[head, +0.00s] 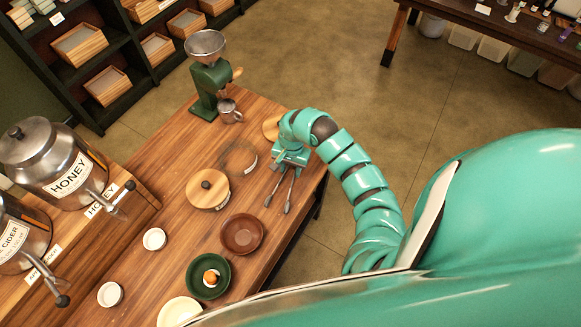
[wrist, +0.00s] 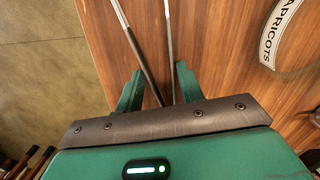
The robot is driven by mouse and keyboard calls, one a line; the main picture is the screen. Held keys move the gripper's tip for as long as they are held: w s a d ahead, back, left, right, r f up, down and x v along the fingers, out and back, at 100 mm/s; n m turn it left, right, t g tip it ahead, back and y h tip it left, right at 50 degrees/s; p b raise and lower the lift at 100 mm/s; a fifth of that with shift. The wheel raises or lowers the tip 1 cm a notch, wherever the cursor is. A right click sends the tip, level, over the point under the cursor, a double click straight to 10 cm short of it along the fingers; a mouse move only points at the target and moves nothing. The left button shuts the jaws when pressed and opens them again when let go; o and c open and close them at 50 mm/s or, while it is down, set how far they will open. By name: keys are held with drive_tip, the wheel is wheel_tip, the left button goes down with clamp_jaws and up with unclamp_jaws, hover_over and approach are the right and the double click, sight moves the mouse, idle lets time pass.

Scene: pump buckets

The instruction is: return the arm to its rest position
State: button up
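My gripper (head: 287,163) is at the far right part of the wooden table, low over the tabletop, with the teal arm curving back to the right. In the wrist view its two green fingers (wrist: 160,72) stand apart. A pair of metal tongs (head: 279,192) extends from under the gripper toward the viewer, its tips spread. In the wrist view the two tong arms (wrist: 169,45) run between the fingers, with a gap to the right finger. The left arm passes close to the left finger; contact there is unclear. The joined end of the tongs is hidden under the gripper.
A green grinder (head: 208,85) and metal cup (head: 229,111) stand at the back. A round wooden lid (head: 208,190), a labelled jar (head: 240,158), a brown bowl (head: 241,234) and a green bowl (head: 222,287) are left of my gripper. Open floor (head: 330,70) lies beyond the table.

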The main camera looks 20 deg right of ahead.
drive_tip(key=o, duration=0.7)
wheel_tip(320, 180, up, 9)
drive_tip(key=p, duration=0.7)
idle(0.5)
idle(0.5)
